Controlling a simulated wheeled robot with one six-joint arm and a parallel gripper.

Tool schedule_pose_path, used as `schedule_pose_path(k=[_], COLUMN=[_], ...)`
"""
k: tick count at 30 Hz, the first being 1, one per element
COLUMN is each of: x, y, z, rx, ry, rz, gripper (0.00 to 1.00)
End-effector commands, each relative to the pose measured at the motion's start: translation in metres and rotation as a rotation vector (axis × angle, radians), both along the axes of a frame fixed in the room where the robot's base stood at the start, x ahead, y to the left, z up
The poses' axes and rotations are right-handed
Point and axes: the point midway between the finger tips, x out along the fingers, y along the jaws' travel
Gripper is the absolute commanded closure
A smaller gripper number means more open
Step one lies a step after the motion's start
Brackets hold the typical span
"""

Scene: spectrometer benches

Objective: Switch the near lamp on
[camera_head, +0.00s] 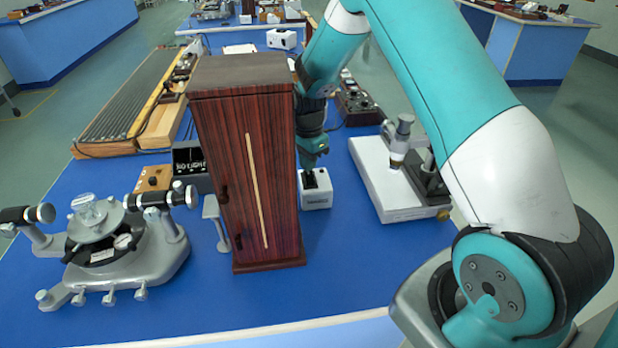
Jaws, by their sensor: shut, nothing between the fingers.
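A tall dark-red wooden cabinet (226,170) with a pale vertical strip on its front stands upright on the blue bench. It may be the lamp housing; I cannot tell, and no glow shows. A small white box (316,196) with a black rocker-like part on top sits just right of the cabinet. My gripper (311,165) points down right over this box, its fingers shut and empty. The fingertips are small and dark against the black part, so I cannot tell whether they touch it.
A grey spectrometer (112,246) stands at left. A white-based instrument (384,186) stands right of the small box. A long ribbed panel (125,98) and a dark control box (358,104) lie behind. The front blue bench top (325,275) is clear.

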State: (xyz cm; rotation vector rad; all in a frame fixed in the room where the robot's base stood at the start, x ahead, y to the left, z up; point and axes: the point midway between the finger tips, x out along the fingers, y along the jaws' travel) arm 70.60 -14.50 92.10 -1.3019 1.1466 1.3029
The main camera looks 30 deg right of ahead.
Motion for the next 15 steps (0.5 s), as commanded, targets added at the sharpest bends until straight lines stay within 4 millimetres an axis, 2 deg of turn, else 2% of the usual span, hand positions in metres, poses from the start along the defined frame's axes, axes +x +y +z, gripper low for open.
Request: schedule_pose_path(k=[15], x=[0.0001], y=[0.0000], z=[-0.0084], rx=[0.000], ry=[0.000], rz=[0.000], gripper=[1.00])
